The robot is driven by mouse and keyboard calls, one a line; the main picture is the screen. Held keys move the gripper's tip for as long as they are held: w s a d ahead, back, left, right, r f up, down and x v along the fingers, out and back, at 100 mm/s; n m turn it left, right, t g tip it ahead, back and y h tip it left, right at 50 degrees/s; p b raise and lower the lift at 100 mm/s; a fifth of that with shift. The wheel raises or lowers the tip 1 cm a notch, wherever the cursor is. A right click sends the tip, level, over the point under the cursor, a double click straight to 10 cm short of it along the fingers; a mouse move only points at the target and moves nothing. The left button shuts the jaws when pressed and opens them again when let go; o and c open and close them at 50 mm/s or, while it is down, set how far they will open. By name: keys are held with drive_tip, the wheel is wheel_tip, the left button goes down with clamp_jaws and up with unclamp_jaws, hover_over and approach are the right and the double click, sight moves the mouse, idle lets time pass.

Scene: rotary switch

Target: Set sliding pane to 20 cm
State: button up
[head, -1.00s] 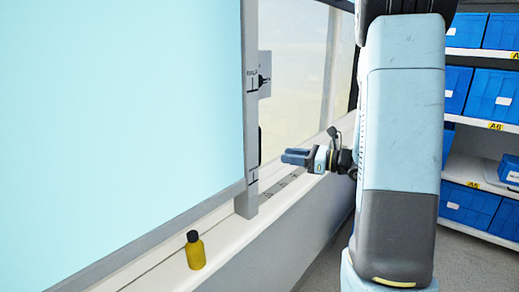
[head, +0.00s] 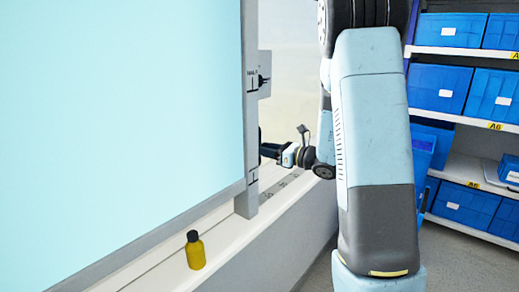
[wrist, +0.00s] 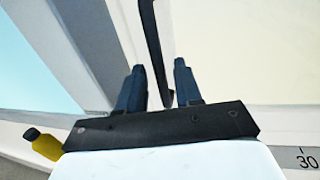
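The sliding pane (head: 120,110) is a large pale cyan sheet with a grey frame edge (head: 251,110) on its right side. The frame edge also shows at the upper left of the wrist view (wrist: 85,50). A dark upright handle bar (wrist: 152,40) runs down between my gripper's fingers in the wrist view. My gripper (head: 266,150) is beside the frame edge in the head view, its tips partly hidden there. In the wrist view my gripper (wrist: 158,82) has its two dark fingers apart, one on each side of the bar, with gaps visible.
A scale with small marks (head: 270,195) runs along the white sill, and a "30" (wrist: 307,161) shows in the wrist view. A yellow bottle with a black cap (head: 195,252) stands on the sill at the front. Shelves with blue bins (head: 440,88) are at right.

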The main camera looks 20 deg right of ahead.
drive_tip(key=shift+x, duration=1.4)
clamp_jaws()
